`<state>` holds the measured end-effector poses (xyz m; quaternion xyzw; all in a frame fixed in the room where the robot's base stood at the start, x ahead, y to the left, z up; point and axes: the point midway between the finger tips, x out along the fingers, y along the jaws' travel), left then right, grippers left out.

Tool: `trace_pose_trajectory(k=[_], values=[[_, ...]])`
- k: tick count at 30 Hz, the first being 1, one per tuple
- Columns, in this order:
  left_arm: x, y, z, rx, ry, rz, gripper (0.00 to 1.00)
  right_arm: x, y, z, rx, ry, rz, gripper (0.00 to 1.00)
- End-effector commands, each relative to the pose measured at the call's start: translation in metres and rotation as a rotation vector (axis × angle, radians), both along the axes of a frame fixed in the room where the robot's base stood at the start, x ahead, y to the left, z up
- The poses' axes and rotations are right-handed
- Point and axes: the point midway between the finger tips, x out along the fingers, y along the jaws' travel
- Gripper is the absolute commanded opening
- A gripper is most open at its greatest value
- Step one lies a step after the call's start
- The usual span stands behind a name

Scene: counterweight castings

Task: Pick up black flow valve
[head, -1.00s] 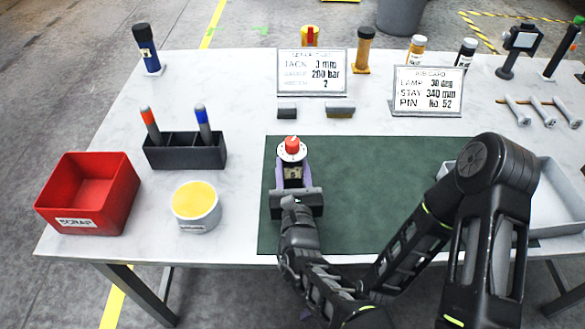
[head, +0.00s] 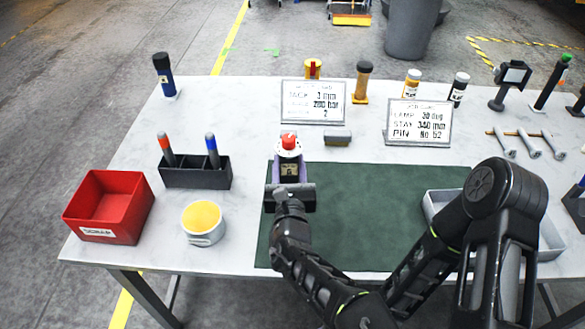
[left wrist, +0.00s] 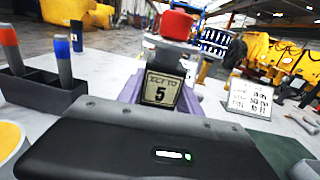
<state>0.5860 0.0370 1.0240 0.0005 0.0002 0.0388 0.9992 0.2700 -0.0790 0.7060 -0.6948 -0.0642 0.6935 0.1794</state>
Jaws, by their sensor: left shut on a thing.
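The black flow valve (head: 288,146), with a red knob, a pale dial ring and a small plate, is between the purple fingers of my left gripper (head: 289,172). In the left wrist view the valve (left wrist: 165,70) stands upright, its plate reading 5 and its red knob on top. The gripper (left wrist: 165,95) is shut on it, one finger on each side. The valve's lower part is hidden by the gripper body, so I cannot see its base or any gap beneath it. My right gripper is not in view.
A green mat (head: 390,215) lies below, mostly bare. A red scrap bin (head: 108,205), a yellow-topped cup (head: 203,222) and a dark marker holder (head: 195,172) stand left. Two cards (head: 313,102) (head: 418,122) stand behind, with a grey tray (head: 540,235) at right.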

Motion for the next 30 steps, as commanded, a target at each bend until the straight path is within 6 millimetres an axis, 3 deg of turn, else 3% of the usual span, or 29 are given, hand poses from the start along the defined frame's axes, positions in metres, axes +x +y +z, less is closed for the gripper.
trace_pose_trajectory(k=[18, 30], values=[[0.000, 0.000, 0.000, -0.002, -0.004, -0.001, 0.00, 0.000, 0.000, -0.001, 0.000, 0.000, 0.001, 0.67], [0.000, -0.001, -0.018, -0.002, -0.005, -0.001, 0.00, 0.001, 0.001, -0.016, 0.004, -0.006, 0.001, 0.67]])
